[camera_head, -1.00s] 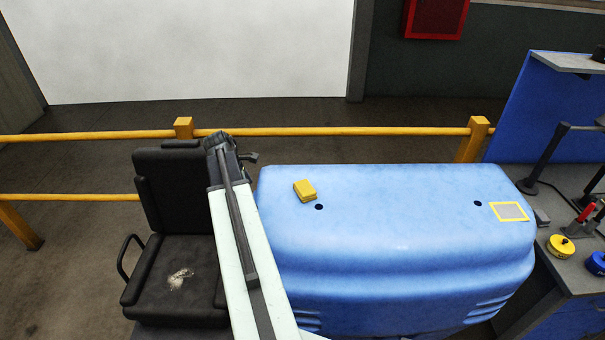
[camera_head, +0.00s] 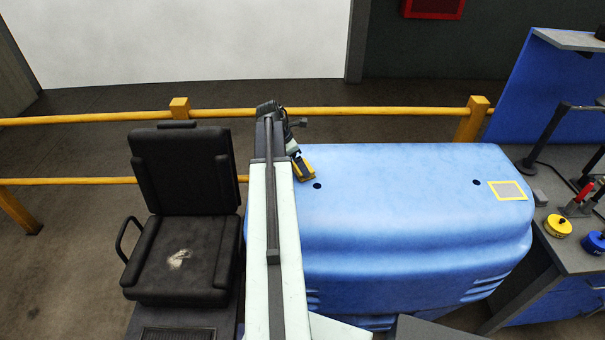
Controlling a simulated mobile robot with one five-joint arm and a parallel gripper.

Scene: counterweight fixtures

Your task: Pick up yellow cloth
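The yellow cloth (camera_head: 306,174), a small folded block shape, lies on the left part of the blue counterweight's top (camera_head: 400,200), near a dark hole. My arm reaches up the picture from the bottom, left of the cloth. My gripper (camera_head: 297,157) is at the arm's far end, pointing down at the cloth's upper left edge. It overlaps part of the cloth in the picture. Whether it touches the cloth, and whether its fingers are open or shut, I cannot tell.
A black seat (camera_head: 180,262) stands left of the counterweight, with a yellow railing (camera_head: 370,111) behind. A yellow-framed square (camera_head: 507,190) is on the counterweight's right side. A grey bench (camera_head: 585,270) at right holds a yellow round weight (camera_head: 558,226) and a blue one (camera_head: 596,242).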

